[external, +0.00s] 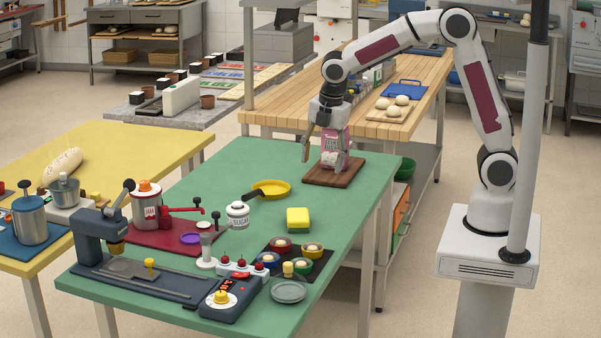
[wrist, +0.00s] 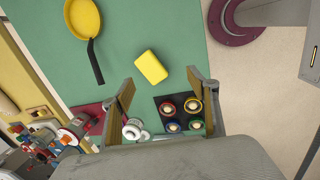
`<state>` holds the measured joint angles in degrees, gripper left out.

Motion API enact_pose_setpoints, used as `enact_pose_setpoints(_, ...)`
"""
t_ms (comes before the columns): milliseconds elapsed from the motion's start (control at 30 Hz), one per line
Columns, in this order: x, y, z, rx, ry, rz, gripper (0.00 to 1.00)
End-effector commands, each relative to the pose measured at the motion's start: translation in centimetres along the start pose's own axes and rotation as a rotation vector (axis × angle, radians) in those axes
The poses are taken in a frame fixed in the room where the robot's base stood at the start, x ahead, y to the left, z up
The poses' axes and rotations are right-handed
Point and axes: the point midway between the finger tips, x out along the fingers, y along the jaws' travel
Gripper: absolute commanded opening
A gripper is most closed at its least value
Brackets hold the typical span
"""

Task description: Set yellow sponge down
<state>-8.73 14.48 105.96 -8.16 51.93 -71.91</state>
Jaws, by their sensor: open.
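The yellow sponge (external: 298,219), with a green layer underneath, lies flat on the green table (external: 240,160), right of the sugar jar. In the wrist view the sponge (wrist: 151,67) shows just beyond the fingertips, with nothing touching it. My gripper (external: 323,163) is above the far right part of the table, by a wooden board, well apart from the sponge. In the wrist view my gripper (wrist: 161,79) has its two fingers spread with nothing between them.
A pink-and-white package (external: 334,146) stands on the wooden board (external: 328,177) close to my fingers. A yellow pan (external: 268,188), a sugar jar (external: 238,215) and a dark mat with several small bowls (external: 281,245) surround the sponge. The table right of the sponge is clear.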

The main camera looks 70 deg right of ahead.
Motion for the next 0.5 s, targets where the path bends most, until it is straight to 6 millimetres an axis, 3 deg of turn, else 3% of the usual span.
enact_pose_setpoints(200,-3.7,-2.7,1.6,0.205,0.026,0.042,0.59)
enact_pose_setpoints(500,-7.5,-6.8,3.5,0.488,0.072,0.09,0.59)
